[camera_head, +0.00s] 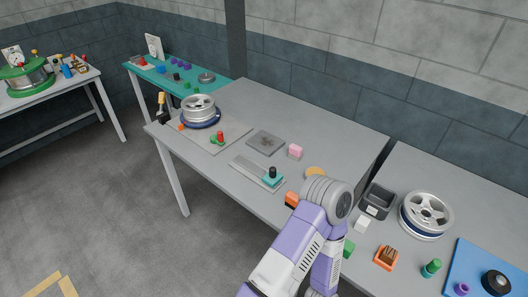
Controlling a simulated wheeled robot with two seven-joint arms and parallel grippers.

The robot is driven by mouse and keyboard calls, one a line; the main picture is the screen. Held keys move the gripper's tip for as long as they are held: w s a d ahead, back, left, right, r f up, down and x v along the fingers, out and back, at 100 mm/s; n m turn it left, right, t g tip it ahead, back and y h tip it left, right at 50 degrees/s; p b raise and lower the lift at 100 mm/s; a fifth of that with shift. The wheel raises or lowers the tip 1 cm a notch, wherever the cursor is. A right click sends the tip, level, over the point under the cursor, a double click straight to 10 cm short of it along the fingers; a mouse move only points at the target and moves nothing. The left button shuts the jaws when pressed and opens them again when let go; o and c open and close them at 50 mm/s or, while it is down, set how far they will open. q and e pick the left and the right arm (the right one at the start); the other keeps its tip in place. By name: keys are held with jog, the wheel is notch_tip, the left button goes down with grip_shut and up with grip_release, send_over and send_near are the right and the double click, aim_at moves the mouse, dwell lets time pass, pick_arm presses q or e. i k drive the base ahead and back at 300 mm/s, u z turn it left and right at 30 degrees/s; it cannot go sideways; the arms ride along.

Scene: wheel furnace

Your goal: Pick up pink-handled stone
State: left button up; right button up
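A small pink block (295,150) stands on the grey table, right of a flat dark grey plate. It is the only pink thing I can make out; a stone part is too small to tell. One of my purple and white arms reaches up from the bottom middle, and its round grey joint is below and right of the pink block, apart from it in the picture. No gripper fingers show, so both grippers are out of view or hidden behind the arm.
Near the pink block lie the dark plate (265,142), a teal-and-black tool (272,178) on a light strip, a tan disc (315,173) and an orange piece (291,199) against my arm's outline. A grey bin (376,204) and silver wheel (426,211) stand right. Table behind the block is clear.

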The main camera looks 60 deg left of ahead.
aim_at(295, 152)
jog(key=u, duration=1.7)
